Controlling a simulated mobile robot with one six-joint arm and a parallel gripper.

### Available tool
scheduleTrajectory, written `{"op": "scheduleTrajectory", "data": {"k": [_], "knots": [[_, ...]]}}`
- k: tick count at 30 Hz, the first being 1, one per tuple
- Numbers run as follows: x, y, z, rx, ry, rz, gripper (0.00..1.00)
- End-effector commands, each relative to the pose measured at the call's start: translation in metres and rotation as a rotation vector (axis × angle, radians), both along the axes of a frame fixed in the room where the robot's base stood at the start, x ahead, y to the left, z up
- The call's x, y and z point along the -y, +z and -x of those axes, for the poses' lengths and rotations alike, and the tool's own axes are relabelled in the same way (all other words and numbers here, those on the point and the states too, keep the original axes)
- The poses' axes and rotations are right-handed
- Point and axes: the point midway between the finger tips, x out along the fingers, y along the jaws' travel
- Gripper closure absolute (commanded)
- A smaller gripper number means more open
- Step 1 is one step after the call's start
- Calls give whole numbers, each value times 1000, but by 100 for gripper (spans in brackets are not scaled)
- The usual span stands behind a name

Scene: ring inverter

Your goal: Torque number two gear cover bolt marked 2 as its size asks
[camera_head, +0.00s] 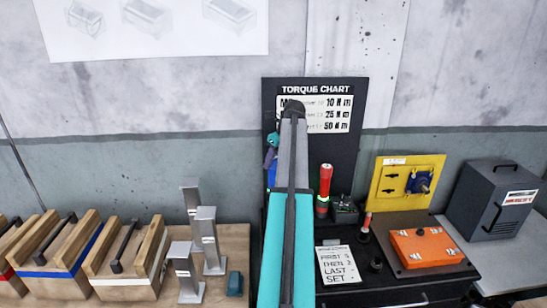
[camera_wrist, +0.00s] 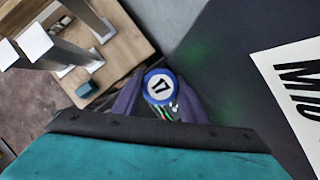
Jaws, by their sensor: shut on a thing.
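The orange gear cover (camera_head: 428,249) lies on a dark plate at the right of the bench. Small bolt heads show on it, but their numbers are too small to read. The torque chart (camera_head: 343,90) stands at the back, with 10, 25 and 50 rows; my arm hides part of its left column. In the wrist view, my gripper (camera_wrist: 158,95) is shut on a round-ended thing marked 17 (camera_wrist: 159,86), with a white face and blue ring. Its body is mostly hidden. In the head view, my gripper (camera_head: 271,155) is beside the chart, partly behind my arm.
A red-handled tool (camera_head: 324,185) stands upright on the dark bench. A printed note (camera_head: 338,265) lies in front. A yellow panel (camera_head: 403,183) and a grey box (camera_head: 492,200) stand at right. Metal stands (camera_head: 208,240) and wooden crates (camera_head: 125,262) are at left.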

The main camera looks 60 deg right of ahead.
Motion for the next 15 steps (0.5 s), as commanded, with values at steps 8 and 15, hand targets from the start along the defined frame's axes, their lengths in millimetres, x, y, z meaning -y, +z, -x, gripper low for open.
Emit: {"op": "scheduleTrajectory", "data": {"k": [8,15], "knots": [[1,-20,1,2,-1,1,90],[1,-35,1,2,-1,1,90]]}}
